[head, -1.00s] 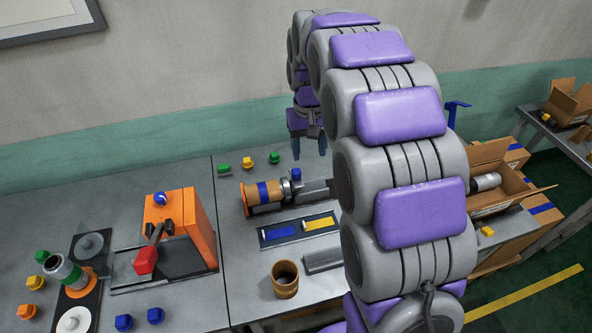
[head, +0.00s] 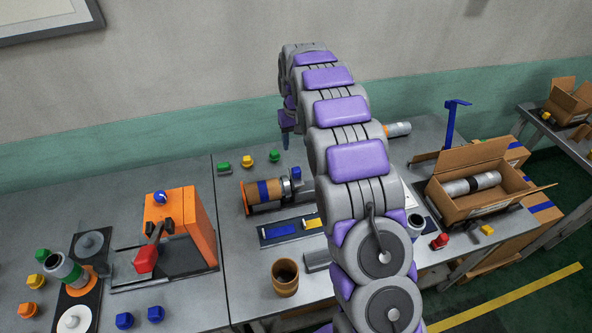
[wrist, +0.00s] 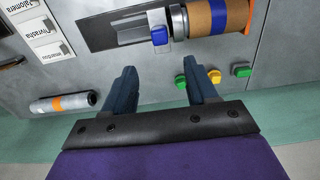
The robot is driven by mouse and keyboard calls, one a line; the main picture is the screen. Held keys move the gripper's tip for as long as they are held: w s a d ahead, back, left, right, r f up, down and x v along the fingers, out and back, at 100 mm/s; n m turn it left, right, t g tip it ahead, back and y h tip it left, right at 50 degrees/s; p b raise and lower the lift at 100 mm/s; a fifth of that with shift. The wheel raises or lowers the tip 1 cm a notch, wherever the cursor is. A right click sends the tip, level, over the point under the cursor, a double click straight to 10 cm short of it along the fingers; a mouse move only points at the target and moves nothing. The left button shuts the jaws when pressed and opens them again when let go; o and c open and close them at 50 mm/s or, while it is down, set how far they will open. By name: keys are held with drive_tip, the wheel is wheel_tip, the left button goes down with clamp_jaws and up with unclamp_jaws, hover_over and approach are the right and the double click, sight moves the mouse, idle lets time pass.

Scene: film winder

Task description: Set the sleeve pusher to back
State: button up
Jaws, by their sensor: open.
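The winder (head: 264,195) on the middle table carries a brown roll with a blue band, which also shows in the wrist view (wrist: 208,18). Beside the roll is a blue knob (head: 296,173) on a grey part, apparently the sleeve pusher's handle. It also shows in the wrist view (wrist: 160,36), between and beyond the fingertips, not touched. My gripper (wrist: 159,68) is open and empty. In the head view my gripper (head: 291,128) is above the back of the table, behind the knob. My arm hides the table to the knob's right.
Green and yellow buttons (head: 247,161) line the table behind the roll. A brown cup (head: 285,278) and a blue-and-yellow tray (head: 278,233) stand in front. An orange machine (head: 180,228) is left. An open carton (head: 478,178) and a blue post (head: 451,123) are right.

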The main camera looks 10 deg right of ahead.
sight(296, 169)
wheel_tip(296, 169, down, 14)
drive_tip(key=shift+r+b, duration=0.25)
drive_tip(key=shift+b, duration=0.45)
drive_tip(key=shift+c, duration=0.2)
clamp_jaws()
